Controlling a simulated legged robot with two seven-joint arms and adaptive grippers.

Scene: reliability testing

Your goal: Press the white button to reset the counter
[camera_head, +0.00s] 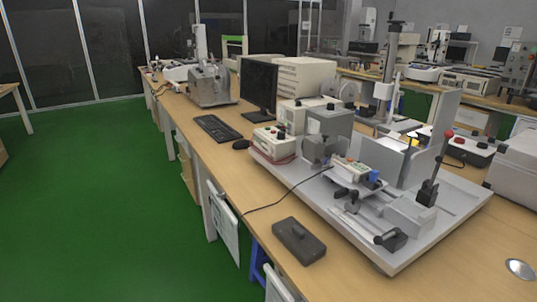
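No gripper of mine shows in the head view. A small light-coloured device with coloured knobs or buttons (350,171) sits on the grey test rig (400,262); it may be the counter. A second light box with dark and coloured controls (270,140) stands at the rig's back left corner. The white button is too small to make out on either one.
The wooden table (455,284) runs from front right to far left. On it are a keyboard (217,128), a mouse (241,144), and a monitor (258,85). The green floor (90,210) at left is clear.

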